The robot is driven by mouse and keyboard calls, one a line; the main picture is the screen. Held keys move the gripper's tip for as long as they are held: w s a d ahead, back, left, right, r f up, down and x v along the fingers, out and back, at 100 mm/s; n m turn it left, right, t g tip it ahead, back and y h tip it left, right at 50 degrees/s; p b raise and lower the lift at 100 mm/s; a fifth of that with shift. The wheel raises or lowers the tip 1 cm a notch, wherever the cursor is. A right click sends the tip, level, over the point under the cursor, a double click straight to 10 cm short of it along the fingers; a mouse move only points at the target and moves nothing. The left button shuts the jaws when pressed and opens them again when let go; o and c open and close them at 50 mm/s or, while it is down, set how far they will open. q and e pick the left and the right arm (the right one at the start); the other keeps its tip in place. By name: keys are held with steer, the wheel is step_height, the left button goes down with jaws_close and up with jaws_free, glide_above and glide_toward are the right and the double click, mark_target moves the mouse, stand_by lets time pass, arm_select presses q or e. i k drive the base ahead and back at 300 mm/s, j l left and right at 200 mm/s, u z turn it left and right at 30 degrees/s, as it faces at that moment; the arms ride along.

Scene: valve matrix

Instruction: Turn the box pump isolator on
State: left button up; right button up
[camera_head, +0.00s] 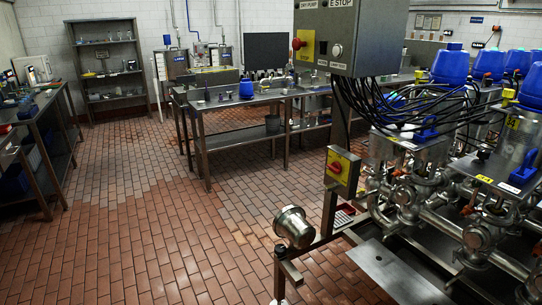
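A grey control box (357,30) stands on a post at the upper right, with labels reading roughly "DRY PUMP" and "E STOP". A yellow isolator plate (306,46) with a red knob (297,44) is on its front left, under the pump label. A round silver-and-black knob (337,50) sits to its right. A second yellow isolator box (341,171) with a red knob (334,168) is lower on the post. I cannot read the switch positions. Neither of my grippers is in view.
Black cables hang from the control box over a valve matrix of steel pipes (480,237) with blue-topped valves (451,68). A steel cup-shaped fitting (294,227) sticks out at the lower front of the frame. Benches (205,102) stand behind. Tiled floor at the left is clear.

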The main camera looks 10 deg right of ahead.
mark_target(335, 167)
steer(key=i+j+u, duration=0.25)
steer(key=i, duration=0.55)
steer(key=i+j+u, duration=0.25)
steer(key=i, duration=0.5)
steer(key=l, duration=0.1)
